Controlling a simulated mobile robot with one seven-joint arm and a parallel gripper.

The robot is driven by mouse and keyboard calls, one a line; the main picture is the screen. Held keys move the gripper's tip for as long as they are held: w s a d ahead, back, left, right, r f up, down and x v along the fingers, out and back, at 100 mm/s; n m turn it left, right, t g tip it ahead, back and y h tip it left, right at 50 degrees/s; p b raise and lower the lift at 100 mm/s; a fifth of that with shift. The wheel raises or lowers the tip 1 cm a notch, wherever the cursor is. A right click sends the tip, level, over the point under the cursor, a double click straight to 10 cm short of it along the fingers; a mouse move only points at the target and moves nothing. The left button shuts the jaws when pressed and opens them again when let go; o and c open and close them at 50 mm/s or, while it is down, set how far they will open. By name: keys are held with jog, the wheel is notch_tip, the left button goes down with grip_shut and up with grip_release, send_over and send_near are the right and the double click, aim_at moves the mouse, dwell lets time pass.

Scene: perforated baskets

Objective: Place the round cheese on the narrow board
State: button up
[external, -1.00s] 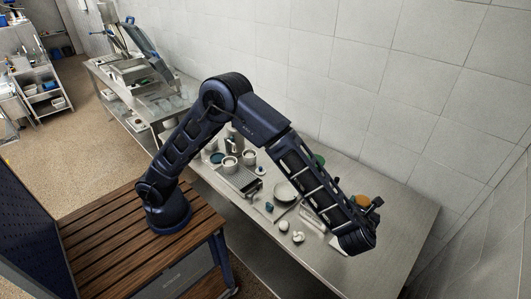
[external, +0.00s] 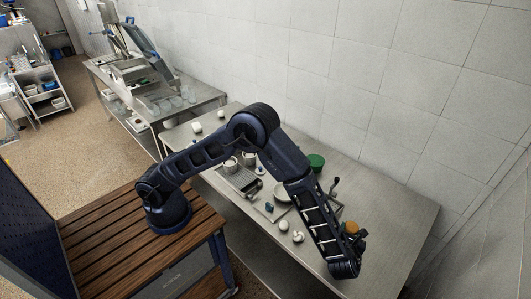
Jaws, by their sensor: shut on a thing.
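My gripper (external: 357,238) is at the lower right of the external view, over the right part of the steel table. It is shut on an orange-yellow round thing, which looks like the round cheese (external: 351,227); only part of it shows beside the fingers. I cannot tell its exact height above the table. I cannot make out the narrow board with certainty; my forearm covers part of the table where it may lie.
A pale plate (external: 282,190), a green round thing (external: 316,161), small white round items (external: 298,237), white cups (external: 231,164) and a grey tray (external: 241,181) stand on the steel table (external: 395,210). A dark upright handle (external: 334,186) rises behind my forearm. The table's right end is clear.

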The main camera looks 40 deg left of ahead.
jog(key=shift+f, duration=2)
jog(key=o, duration=1)
jog(key=shift+f, duration=0.1)
jog(key=shift+s+d+r, duration=0.1)
jog(key=shift+s+r, duration=0.15)
jog(key=v, duration=1.1)
jog(key=shift+s+d, duration=0.1)
jog(key=shift+s, duration=0.05)
